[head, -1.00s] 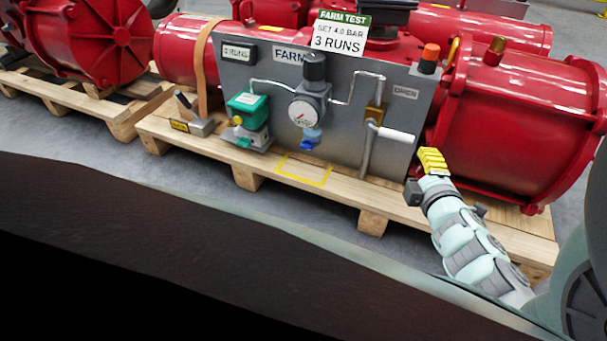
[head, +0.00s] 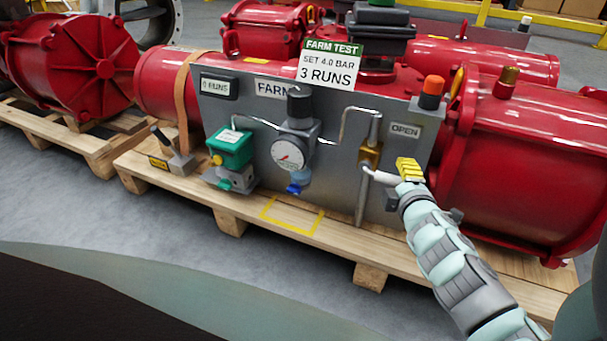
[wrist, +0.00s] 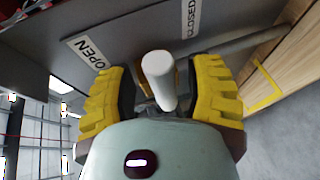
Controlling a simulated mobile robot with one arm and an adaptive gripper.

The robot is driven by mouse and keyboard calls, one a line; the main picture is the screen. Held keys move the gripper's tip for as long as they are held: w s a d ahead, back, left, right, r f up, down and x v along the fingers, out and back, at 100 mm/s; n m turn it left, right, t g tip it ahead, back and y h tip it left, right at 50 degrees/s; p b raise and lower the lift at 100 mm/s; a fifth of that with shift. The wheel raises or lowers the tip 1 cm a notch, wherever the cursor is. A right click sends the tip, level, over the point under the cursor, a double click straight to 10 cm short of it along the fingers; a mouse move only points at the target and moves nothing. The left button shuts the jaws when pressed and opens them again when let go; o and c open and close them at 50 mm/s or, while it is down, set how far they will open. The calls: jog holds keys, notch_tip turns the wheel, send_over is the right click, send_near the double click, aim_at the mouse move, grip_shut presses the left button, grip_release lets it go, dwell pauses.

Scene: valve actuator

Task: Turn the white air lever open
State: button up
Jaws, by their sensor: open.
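The white air lever (head: 384,178) sticks out to the right from a brass valve (head: 370,155) on the grey panel. In the wrist view the lever (wrist: 160,82) shows end-on, between the two yellow fingers of my gripper (wrist: 165,100). The fingers are spread, with a visible gap on both sides of the lever. In the head view my gripper (head: 408,172) is at the lever's outer end and hides part of it. An OPEN label (head: 405,131) is above the lever on the panel. A CLOSED label (wrist: 192,18) shows in the wrist view.
A gauge and regulator (head: 292,153) and a green box (head: 231,150) are left of the valve. A vertical pipe (head: 362,200) runs below the valve. A red cylinder (head: 520,160) stands close on the right. The wooden pallet (head: 250,213) lies below.

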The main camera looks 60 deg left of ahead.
jog(key=shift+a, duration=0.2)
jog(key=shift+d+f, duration=0.1)
jog(key=shift+s, duration=0.2)
jog(key=shift+w, duration=0.15)
grip_shut()
